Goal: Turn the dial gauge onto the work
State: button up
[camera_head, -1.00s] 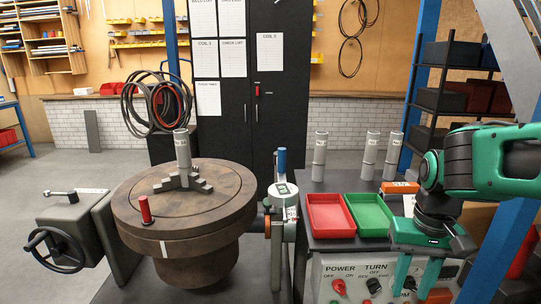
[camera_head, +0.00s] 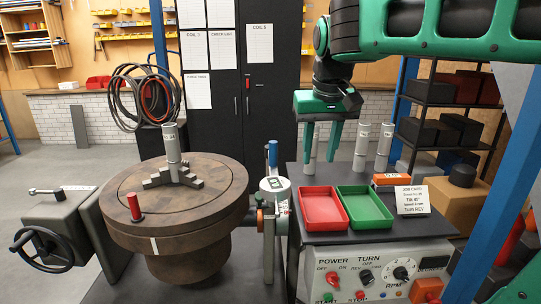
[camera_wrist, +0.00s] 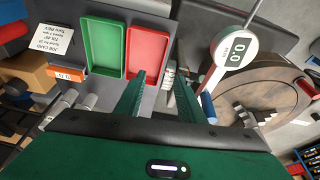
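The dial gauge (camera_head: 275,185) is a white round dial with a small display. It sits on a stand between the round brown table (camera_head: 200,215) and the control bench, beside a blue-topped post (camera_head: 272,153). In the wrist view the gauge (camera_wrist: 236,50) reads about 0.0, and the blue top (camera_wrist: 208,107) is right of the fingers. The work, a grey cylinder (camera_head: 171,141), stands upright in the stepped jaws on the brown table. My gripper (camera_head: 322,157) is open, pointing down above the bench's back left, right of the gauge; its fingers also show in the wrist view (camera_wrist: 160,75).
Red (camera_head: 323,206) and green (camera_head: 364,209) trays lie on the bench. Grey cylinders (camera_head: 361,148) stand behind them, one close to my fingers. A job card (camera_head: 412,200) and an orange display block (camera_head: 392,179) are at right. A red-handled pin (camera_head: 134,206) stands on the brown table.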

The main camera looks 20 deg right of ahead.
jog(key=n+t, duration=0.1)
send_near(271, 153)
jog(key=w+d, duration=0.1)
jog(key=d, duration=0.1)
jog(key=shift+w+a+f+y, duration=0.3)
jog(key=shift+w+f, duration=0.05)
jog(key=shift+w, duration=0.05)
jog(key=x, duration=1)
jog(key=shift+w+f, duration=0.2)
jog(key=shift+f, duration=0.05)
grip_shut()
